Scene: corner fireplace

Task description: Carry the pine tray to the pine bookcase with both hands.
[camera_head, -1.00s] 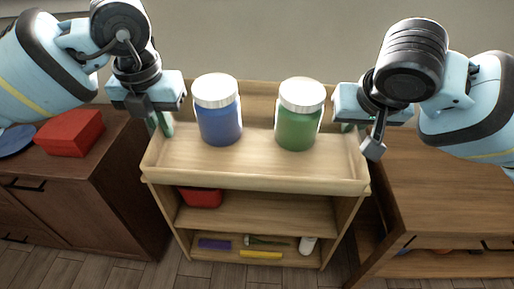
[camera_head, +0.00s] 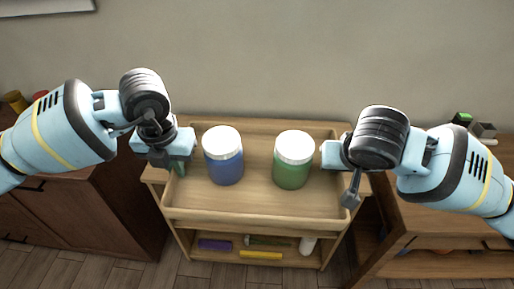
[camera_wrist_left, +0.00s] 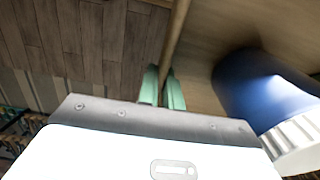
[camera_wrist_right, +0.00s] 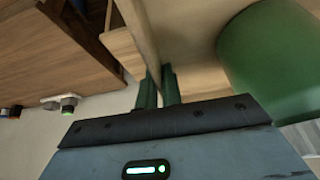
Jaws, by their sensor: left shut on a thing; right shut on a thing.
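The pine tray (camera_head: 256,219) is level at the top of the pine bookcase (camera_head: 180,238); I cannot tell whether it touches it. A blue jar (camera_head: 223,160) and a green jar (camera_head: 293,163), both white-lidded, stand upright in the tray. My left gripper (camera_head: 178,167) is shut on the tray's left wall; in the left wrist view its green fingers (camera_wrist_left: 162,88) pinch that wall beside the blue jar (camera_wrist_left: 260,88). My right gripper (camera_head: 335,165) is at the right wall; in the right wrist view its fingers (camera_wrist_right: 158,88) are shut on it beside the green jar (camera_wrist_right: 275,60).
A purple item (camera_head: 215,245), a yellow item (camera_head: 260,255) and a white item (camera_head: 307,245) lie on the lower shelf. A dark cabinet (camera_head: 95,220) stands left, a brown wooden unit (camera_head: 440,218) right. The wall (camera_head: 270,65) is behind.

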